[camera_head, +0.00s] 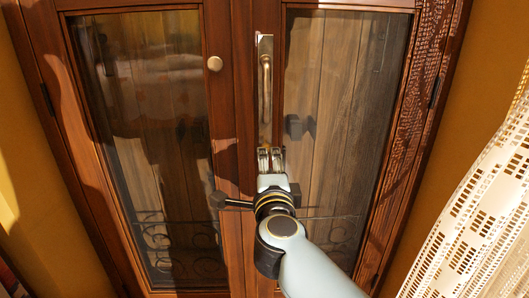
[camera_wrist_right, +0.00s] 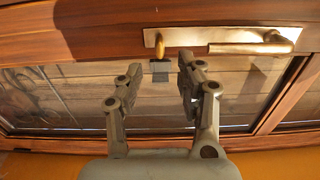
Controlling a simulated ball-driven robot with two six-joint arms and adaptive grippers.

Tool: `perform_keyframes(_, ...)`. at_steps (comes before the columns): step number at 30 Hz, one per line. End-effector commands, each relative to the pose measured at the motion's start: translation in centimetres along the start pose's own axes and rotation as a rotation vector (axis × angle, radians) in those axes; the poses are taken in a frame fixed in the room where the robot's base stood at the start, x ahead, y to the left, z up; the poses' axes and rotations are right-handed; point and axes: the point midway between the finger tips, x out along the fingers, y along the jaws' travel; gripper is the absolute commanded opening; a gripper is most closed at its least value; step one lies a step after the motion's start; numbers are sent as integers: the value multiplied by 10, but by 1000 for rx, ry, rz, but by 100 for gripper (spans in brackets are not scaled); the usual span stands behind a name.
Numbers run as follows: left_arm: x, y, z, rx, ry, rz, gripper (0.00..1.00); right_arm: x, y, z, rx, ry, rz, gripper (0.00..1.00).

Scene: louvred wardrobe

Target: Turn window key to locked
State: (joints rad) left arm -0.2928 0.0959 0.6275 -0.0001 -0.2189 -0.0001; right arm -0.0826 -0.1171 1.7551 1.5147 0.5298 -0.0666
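The small brass key (camera_wrist_right: 159,46) sits in one end of the long metal plate (camera_wrist_right: 200,38) on the wooden door frame, seen in the right wrist view. My right gripper (camera_wrist_right: 160,68) is open, with its two fingers apart and the key just beyond the gap between them. No contact with the key shows. In the head view my right gripper (camera_head: 270,153) is at the lower end of the plate (camera_head: 265,45) and largely hides the key. I cannot tell the key's exact angle. My left gripper is in neither view.
A lever handle (camera_head: 266,82) is on the same plate, above my gripper in the head view. A round knob (camera_head: 215,63) is on the left door. Glass panes (camera_head: 150,120) flank the middle frame. A lace curtain (camera_head: 475,230) hangs at the right.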

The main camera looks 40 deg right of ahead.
Motion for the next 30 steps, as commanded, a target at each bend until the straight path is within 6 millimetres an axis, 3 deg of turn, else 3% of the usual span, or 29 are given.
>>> perform_keyframes(6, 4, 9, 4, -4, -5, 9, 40, 46, 0, 0, -3, 0, -2, 37)
perform_keyframes(12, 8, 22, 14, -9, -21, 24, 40, 75, 1, 0, -3, -1, -1, 37)
perform_keyframes(24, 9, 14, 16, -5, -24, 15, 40, 84, 0, 0, -3, -1, 0, 37)
perform_keyframes(30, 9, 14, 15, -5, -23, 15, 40, 84, 0, 0, -3, -1, 0, 13)
